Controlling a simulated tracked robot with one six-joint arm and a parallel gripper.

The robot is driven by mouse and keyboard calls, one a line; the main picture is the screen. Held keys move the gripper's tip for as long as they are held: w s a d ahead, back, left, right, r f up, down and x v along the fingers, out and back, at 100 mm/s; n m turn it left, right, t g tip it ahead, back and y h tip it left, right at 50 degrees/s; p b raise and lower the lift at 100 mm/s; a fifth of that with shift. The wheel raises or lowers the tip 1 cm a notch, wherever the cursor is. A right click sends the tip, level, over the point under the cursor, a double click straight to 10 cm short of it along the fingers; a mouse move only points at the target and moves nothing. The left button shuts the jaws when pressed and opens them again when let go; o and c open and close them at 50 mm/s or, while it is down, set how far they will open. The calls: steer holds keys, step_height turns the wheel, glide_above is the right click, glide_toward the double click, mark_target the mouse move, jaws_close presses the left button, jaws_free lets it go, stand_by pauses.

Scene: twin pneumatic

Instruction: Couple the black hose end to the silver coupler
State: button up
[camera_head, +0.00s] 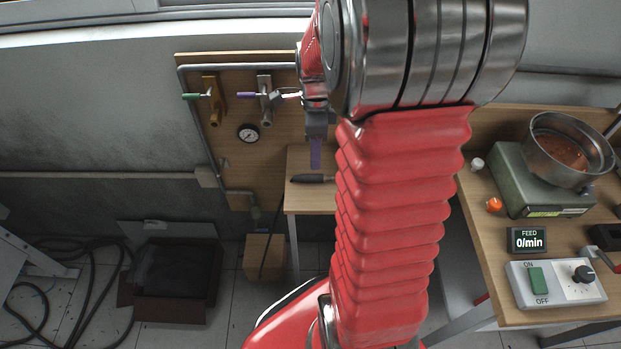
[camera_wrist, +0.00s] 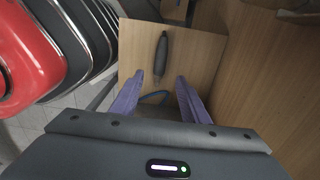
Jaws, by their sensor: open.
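The silver coupler (camera_head: 265,100) is mounted on the wooden wall board, with a purple lever on its left. A dark, elongated piece (camera_head: 311,179) lies on the small wooden table; it may be the black hose end, but I cannot tell for sure. It also shows in the wrist view (camera_wrist: 162,56), beyond the fingertips. My gripper (camera_head: 316,163) hangs above this table, right of and below the coupler. In the wrist view, its purple fingers (camera_wrist: 160,80) are apart with nothing held between them. A blue curved thing (camera_wrist: 154,97) shows beyond them, partly hidden.
A brass coupler (camera_head: 211,100) with a green lever and a gauge (camera_head: 248,133) share the board. An open dark box (camera_head: 175,283) and loose black hoses lie on the floor at left. The right bench holds a steel pot (camera_head: 568,150) and a switch box (camera_head: 555,284).

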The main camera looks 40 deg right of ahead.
glide_above(315, 175)
steer(key=shift+s+a+f, duration=0.1)
steer(key=shift+f, duration=1.95)
steer(key=shift+f, duration=2.6)
steer(key=shift+c, duration=0.6)
jaws_close()
